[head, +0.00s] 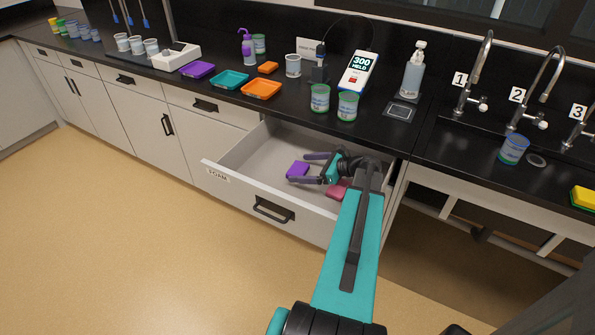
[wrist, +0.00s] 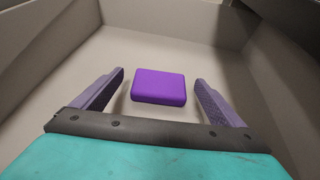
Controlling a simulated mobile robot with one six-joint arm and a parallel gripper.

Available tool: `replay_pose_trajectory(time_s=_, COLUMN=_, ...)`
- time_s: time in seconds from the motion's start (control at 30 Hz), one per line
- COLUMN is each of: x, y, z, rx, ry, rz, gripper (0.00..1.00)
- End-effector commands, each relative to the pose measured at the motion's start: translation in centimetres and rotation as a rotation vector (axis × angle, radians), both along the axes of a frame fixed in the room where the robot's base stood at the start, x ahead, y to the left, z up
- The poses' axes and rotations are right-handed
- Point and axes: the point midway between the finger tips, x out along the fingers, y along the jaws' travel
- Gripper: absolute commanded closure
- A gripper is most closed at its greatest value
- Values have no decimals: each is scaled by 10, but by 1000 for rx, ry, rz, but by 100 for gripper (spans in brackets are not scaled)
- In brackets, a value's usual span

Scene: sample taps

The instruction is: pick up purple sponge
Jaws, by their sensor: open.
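The purple sponge (wrist: 159,86) lies flat on the floor of the open drawer, and it also shows in the head view (head: 298,169). In the wrist view it sits between and a little beyond the two fingertips of my gripper (wrist: 160,78), with a gap on each side. My gripper is open and empty, and it reaches down into the drawer in the head view (head: 304,167). I cannot tell its exact height above the drawer floor.
The drawer (head: 246,197) is pulled out, with walls around the sponge and a label on its front. A pink sponge (head: 338,190) lies in it, partly hidden by my arm. Green-rimmed cups (head: 319,98) stand on the black counter just above.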

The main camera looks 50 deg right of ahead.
Motion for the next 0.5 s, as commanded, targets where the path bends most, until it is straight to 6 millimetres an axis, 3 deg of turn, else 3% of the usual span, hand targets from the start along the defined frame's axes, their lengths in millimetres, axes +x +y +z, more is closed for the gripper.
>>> replay_pose_trajectory(time_s=0.23, x=26, y=7, z=-9, rx=0, ry=0, rz=1, gripper=8)
replay_pose_trajectory(time_s=0.5, x=29, y=9, z=-12, rx=0, ry=-1, rz=0, gripper=8)
